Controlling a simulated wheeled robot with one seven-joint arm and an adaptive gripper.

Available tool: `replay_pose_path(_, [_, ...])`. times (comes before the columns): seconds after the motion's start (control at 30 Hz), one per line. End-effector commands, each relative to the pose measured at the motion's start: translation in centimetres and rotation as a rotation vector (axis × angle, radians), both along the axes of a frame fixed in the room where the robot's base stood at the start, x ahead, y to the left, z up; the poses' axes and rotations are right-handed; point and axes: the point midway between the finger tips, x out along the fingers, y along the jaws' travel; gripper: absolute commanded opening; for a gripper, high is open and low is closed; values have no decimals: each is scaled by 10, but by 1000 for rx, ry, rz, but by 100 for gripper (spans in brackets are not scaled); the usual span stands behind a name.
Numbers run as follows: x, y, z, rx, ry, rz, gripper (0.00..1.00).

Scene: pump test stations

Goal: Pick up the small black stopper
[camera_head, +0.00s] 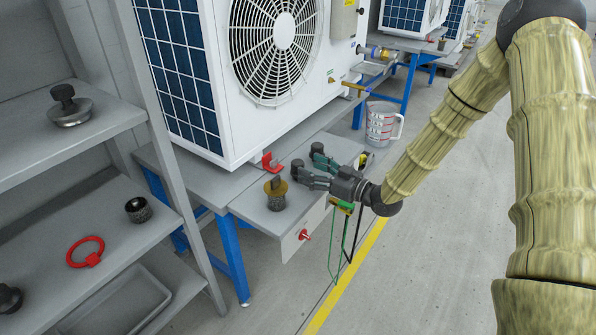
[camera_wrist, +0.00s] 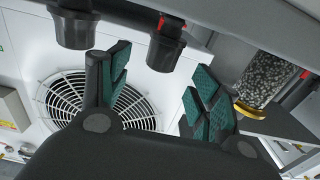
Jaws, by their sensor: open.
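Two black stoppers stand close together on the grey bench beside the heat-pump unit. One black stopper (camera_head: 297,165) is at the left; it shows in the wrist view (camera_wrist: 165,48), upside down, beyond and between my fingertips. The other black stopper (camera_head: 317,148) is farther right; in the wrist view (camera_wrist: 72,28) it lies outside my left finger and looks larger. I cannot tell for certain which one is the small one. My gripper (camera_head: 312,173) is open and empty, low over the bench edge, with green pads apart in the wrist view (camera_wrist: 155,92).
A knurled plug with a brass collar (camera_head: 275,192) stands left of my gripper, near the right finger in the wrist view (camera_wrist: 262,85). A red clip (camera_head: 268,162) sits behind. Shelves (camera_head: 60,140) at left hold black-topped parts. A measuring jug (camera_head: 381,125) stands behind at right.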

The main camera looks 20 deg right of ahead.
Motion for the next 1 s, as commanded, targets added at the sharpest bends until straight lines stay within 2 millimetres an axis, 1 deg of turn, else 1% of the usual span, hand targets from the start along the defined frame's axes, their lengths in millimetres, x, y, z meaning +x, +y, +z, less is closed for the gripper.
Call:
replay_pose_path(0.27, [14, 10, -3, 1, -1, -3, 64])
replay_pose_path(0.53, [39, 30, -4, 0, -1, -4, 64])
replay_pose_path(0.63, [43, 32, -3, 0, 0, -5, 64])
replay_pose_path(0.8, [43, 33, -3, 0, 0, -5, 64])
replay_pose_path(0.87, [43, 33, -3, 0, 0, -5, 54])
replay_pose_path(1.0, [43, 33, -3, 0, 0, -5, 29])
